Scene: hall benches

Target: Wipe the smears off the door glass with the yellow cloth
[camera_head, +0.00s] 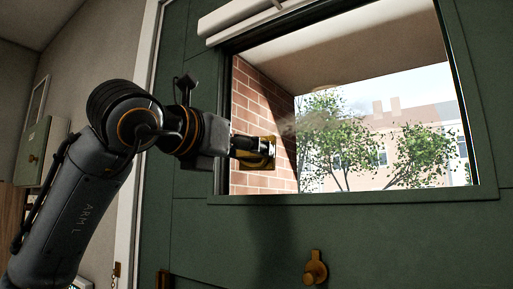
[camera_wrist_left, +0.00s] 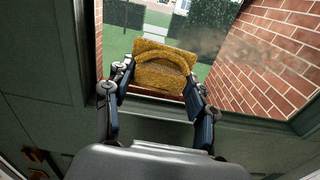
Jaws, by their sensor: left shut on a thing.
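The door glass (camera_head: 395,110) is a large pane in a dark green door. A faint grey-brown smear (camera_head: 325,121) shows on it, right of my left gripper. A blurred brownish patch on the glass also shows in the left wrist view (camera_wrist_left: 206,42). The yellow cloth (camera_head: 270,149) is folded in my left gripper (camera_head: 258,152), at the lower left part of the pane. In the left wrist view the cloth (camera_wrist_left: 165,52) sits between the two fingers, which are shut on it. I cannot tell whether the cloth touches the glass. My right gripper is not in view.
The green door frame (camera_head: 350,199) borders the pane. A brass knob (camera_head: 315,268) sits on the door below the glass. A white fixture (camera_head: 240,20) runs along the top of the pane. A green wall box (camera_head: 40,150) is at far left.

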